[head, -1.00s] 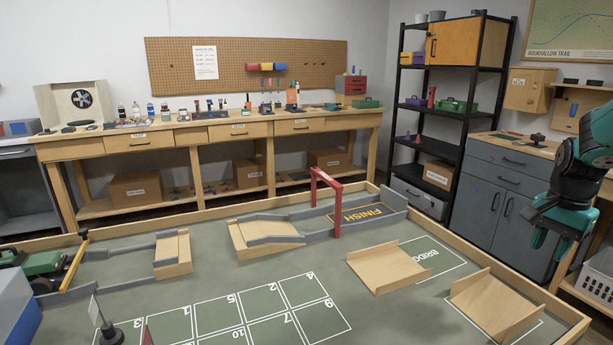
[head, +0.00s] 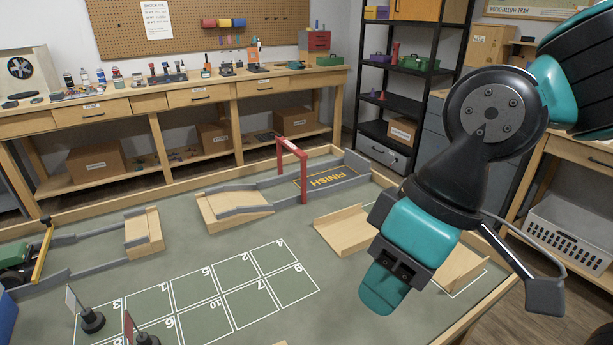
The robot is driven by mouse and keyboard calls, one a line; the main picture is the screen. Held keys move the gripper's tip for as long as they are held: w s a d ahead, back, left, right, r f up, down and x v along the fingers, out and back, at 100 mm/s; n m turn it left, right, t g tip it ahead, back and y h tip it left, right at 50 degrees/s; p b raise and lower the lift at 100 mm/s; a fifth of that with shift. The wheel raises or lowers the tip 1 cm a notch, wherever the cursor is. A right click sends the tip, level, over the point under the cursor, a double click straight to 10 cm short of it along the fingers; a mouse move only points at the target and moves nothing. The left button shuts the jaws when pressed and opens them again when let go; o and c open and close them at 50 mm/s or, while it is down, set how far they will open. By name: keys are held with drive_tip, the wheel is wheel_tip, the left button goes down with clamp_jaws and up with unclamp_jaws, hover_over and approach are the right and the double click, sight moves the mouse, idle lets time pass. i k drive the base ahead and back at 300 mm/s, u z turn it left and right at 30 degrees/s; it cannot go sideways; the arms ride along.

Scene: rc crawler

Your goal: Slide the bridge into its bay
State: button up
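A light wooden channel piece with raised sides (head: 338,222), which may be the bridge, lies on the green mat right of the finish area. My arm hides its right part and the marked bay labelled BRIDGE beside it. A second similar wooden piece (head: 462,268) lies farther right, partly hidden behind my gripper. My gripper (head: 382,288) hangs in front of both pieces, nearer the camera, with teal finger ends pointing down. It looks apart from them, and nothing shows held in it. Its fingers overlap in this view, so their gap is not clear.
The red arch (head: 292,165) stands before the FINISH area (head: 325,180). A wooden ramp (head: 235,205) and a wooden block (head: 144,233) have a gap between them. Numbered squares (head: 215,290) are bare in the middle. Small flags (head: 92,320) stand front left. A wooden rim edges the mat.

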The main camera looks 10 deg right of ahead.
sight(347, 231)
drive_tip(key=u, duration=0.2)
drive_tip(key=k, duration=1.25)
drive_tip(key=u, duration=1.15)
drive_tip(key=i, duration=1.15)
drive_tip(key=z, duration=0.95)
drive_tip(key=i, duration=0.55)
drive_tip(key=z, duration=0.6)
